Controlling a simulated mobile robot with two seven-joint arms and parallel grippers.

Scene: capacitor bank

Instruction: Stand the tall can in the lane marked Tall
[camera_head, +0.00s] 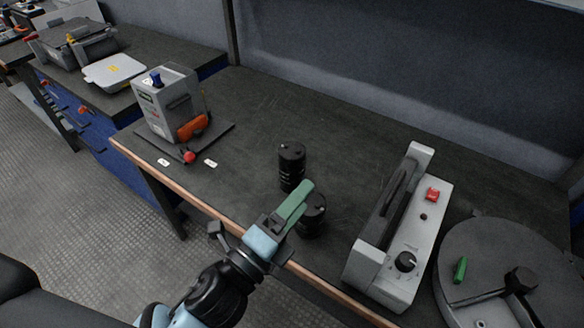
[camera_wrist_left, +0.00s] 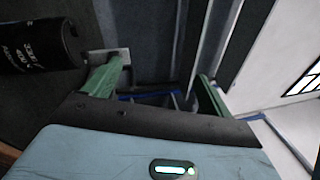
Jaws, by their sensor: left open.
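Two black cans with white print stand on the dark workbench. The front can (camera_head: 313,217) stands nearer the bench edge, partly hidden behind my left gripper (camera_head: 304,192). I cannot tell for sure which is the tall one. My left gripper is open with green fingers, beside the front can. In the left wrist view a black can (camera_wrist_left: 35,45) lies to the left, outside the open fingers (camera_wrist_left: 160,78); nothing is between them. Two small white labels (camera_head: 163,162) (camera_head: 210,163) are too small to read. My right gripper is out of view.
A grey box device (camera_head: 166,100) with an orange part stands on a dark plate (camera_head: 224,131) at the left. A grey machine (camera_head: 430,225) with a red switch and black knob stands at the right, beside a round grey disc (camera_head: 485,250). The bench behind the cans is clear.

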